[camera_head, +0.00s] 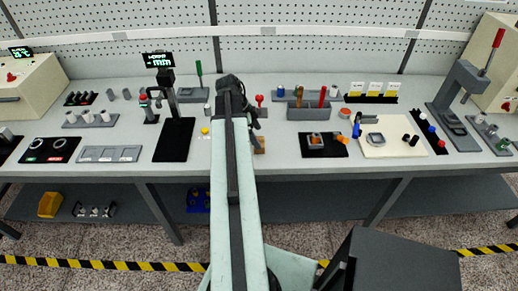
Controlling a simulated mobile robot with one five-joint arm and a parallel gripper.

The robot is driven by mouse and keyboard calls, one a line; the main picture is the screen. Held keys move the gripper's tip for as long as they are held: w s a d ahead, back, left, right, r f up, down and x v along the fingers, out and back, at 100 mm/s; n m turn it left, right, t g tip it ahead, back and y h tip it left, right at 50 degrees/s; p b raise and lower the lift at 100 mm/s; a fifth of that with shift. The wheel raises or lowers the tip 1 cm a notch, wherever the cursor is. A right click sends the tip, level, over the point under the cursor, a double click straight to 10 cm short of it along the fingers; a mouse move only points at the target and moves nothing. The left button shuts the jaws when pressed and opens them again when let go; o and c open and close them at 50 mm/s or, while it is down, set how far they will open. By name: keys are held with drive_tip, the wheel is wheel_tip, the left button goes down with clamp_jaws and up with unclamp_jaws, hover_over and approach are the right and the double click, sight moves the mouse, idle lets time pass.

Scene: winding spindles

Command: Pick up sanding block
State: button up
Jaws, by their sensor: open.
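A small tan block (259,145), which looks like the sanding block, lies near the front edge of the workbench just right of my arm. My arm covers its left side. My arm reaches up the middle of the picture over the bench. Its dark end, with my gripper (251,114), is above the bench behind the block as seen here. The gripper is open and apart from the block. The fingertips are small and partly covered by my arm, so their exact height is hard to tell.
Left of my arm lie a black mat (174,140) and a small yellow piece (205,131). To the right stand a grey tool holder (309,112), a black tray (323,145) and a cream board (393,138). A lever press (459,95) stands farther right.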

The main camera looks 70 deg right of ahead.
drive_tip(key=b+x, duration=0.3)
drive_tip(key=w+b+x, duration=0.1)
drive_tip(key=shift+s+f+b, duration=0.2)
drive_tip(key=shift+f+b, duration=0.2)
drive_tip(key=shift+f, duration=0.1)
drive_tip(key=shift+s+f+b, duration=0.15)
drive_tip(key=shift+f+b, duration=0.15)
drive_tip(key=shift+r, duration=0.2)
drive_tip(key=c, duration=1.6)
wheel_tip(320, 180, up, 10)
drive_tip(key=p, duration=1)
drive_tip(key=shift+r+p, duration=0.1)
drive_tip(key=shift+p, duration=0.2)
drive_tip(key=shift+c, duration=0.2)
